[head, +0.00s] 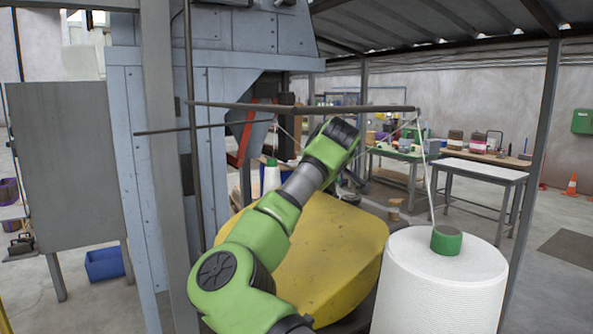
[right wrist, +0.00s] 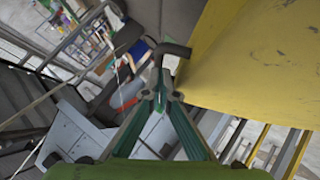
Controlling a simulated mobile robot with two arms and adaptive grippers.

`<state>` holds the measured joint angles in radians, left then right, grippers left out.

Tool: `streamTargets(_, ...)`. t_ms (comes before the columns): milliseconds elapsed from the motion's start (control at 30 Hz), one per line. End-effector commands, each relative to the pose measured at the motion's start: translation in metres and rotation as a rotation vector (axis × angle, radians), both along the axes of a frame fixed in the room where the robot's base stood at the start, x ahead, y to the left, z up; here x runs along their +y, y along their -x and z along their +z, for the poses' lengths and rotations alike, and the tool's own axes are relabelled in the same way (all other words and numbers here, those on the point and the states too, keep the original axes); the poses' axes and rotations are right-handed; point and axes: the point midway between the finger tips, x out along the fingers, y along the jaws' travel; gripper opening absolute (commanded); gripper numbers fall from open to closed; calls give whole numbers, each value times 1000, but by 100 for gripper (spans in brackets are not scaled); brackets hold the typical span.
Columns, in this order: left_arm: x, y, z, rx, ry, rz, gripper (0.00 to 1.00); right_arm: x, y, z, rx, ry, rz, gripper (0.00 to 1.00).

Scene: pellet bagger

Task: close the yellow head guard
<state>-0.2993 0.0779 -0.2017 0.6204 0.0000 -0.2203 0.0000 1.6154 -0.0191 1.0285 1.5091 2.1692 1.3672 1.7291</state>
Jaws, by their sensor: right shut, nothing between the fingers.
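The yellow head guard (head: 335,255) is a large, rounded, scuffed cover in the middle of the head view, partly hidden behind my green right arm. In the right wrist view a flat yellow face of it (right wrist: 262,60) fills the upper right. A dark bent rod, like a handle (right wrist: 174,49), sticks out at the guard's edge, just beyond my fingertips. My right gripper (right wrist: 164,97) is shut and empty, close beside the guard's edge. I cannot tell whether its tips touch the rod. The right gripper is hidden in the head view. My left gripper is in neither view.
A large white thread spool (head: 440,285) with a green top stands right of the guard. A grey-blue machine frame (head: 150,200) with upright posts is on the left. Thin dark rods (head: 300,108) cross above my arm. Workbenches (head: 480,172) stand at the back right.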

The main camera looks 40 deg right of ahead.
Motion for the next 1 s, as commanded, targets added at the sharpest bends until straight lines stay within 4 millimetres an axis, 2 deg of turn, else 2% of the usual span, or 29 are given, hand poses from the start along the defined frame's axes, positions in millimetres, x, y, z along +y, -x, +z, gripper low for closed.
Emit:
streamTargets(33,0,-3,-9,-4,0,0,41,-10,6,-17,-16,-59,-3,0)
streamTargets(200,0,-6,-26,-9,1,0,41,-31,13,-59,-45,-186,-1,0)
streamTargets(433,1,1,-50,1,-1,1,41,-45,17,-103,-64,-281,-1,0)
streamTargets(700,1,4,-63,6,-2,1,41,-52,19,-125,-63,-276,-2,0)
streamTargets(1000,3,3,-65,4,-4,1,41,-54,20,-130,-58,-276,-5,0)
